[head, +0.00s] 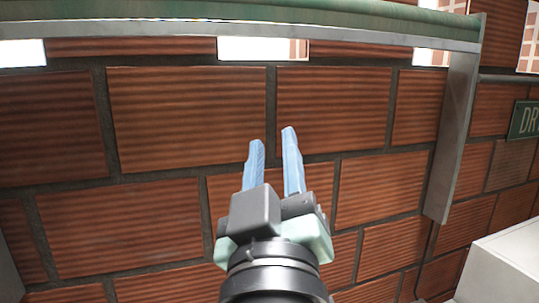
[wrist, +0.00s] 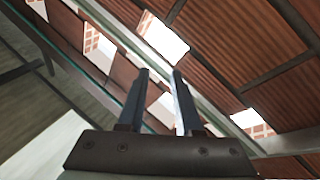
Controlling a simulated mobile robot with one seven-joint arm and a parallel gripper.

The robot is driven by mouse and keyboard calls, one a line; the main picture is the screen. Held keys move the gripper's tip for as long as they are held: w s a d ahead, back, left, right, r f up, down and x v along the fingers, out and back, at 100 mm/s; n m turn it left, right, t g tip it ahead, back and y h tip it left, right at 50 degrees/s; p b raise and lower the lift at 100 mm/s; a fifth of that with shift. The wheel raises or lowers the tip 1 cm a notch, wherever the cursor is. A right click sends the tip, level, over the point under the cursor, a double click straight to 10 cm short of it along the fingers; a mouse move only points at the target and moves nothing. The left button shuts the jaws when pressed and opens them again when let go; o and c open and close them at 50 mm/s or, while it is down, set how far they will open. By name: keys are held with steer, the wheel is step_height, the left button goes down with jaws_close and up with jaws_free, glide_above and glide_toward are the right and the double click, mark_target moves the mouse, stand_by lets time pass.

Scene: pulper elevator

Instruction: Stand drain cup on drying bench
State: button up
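No drain cup shows in either view. My gripper (head: 272,136) is in the middle of the head view, pointing up the picture, with its two blue fingers apart and nothing between them. In the wrist view my gripper (wrist: 160,73) also shows a gap between dark fingers, with nothing held. A green sign (head: 526,119) at the right edge of the head view reads "DR" before it is cut off. I cannot tell whether any surface in view is the drying bench.
A green-topped structure (head: 240,14) with a metal edge runs across the top of the head view. A metal post (head: 459,135) comes down from its right end. Ribbed red-brown blocks (head: 185,115) lie behind my gripper. A white box-like thing (head: 505,265) stands at lower right.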

steer(key=s+r+m+t, duration=0.5)
steer(key=s+r, duration=0.3)
steer(key=r, duration=0.3)
steer(key=shift+s+a, duration=0.2)
steer(key=shift+s, duration=0.2)
steer(key=shift+f, duration=0.1)
